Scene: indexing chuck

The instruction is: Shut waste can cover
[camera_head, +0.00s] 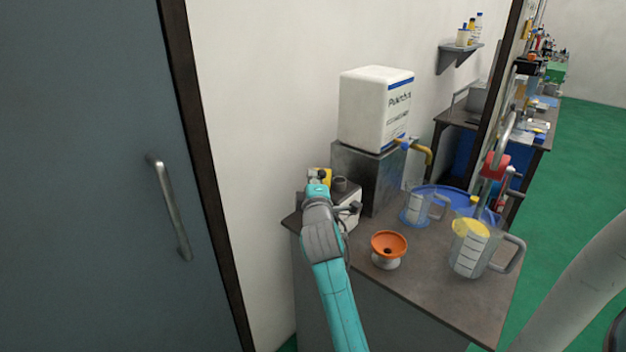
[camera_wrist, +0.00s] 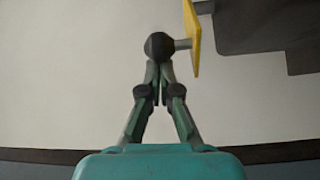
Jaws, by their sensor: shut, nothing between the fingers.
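A yellow plate (camera_head: 325,174) stands on edge above a small white unit (camera_head: 352,209) at the table's back left corner. It also shows in the wrist view (camera_wrist: 192,38), nearly edge-on, with a black ball knob (camera_wrist: 158,46) on a short grey stem. This looks like the raised cover; the can's opening is hidden from me. My gripper (camera_wrist: 158,78) is shut and empty, its fingertips right at the knob in the wrist view. I cannot tell whether they touch it. In the head view my arm hides part of the white unit.
A white box container (camera_head: 365,108) with a yellow tap stands on a metal block (camera_head: 362,178) right behind. A grey door (camera_head: 90,180) is on the left.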

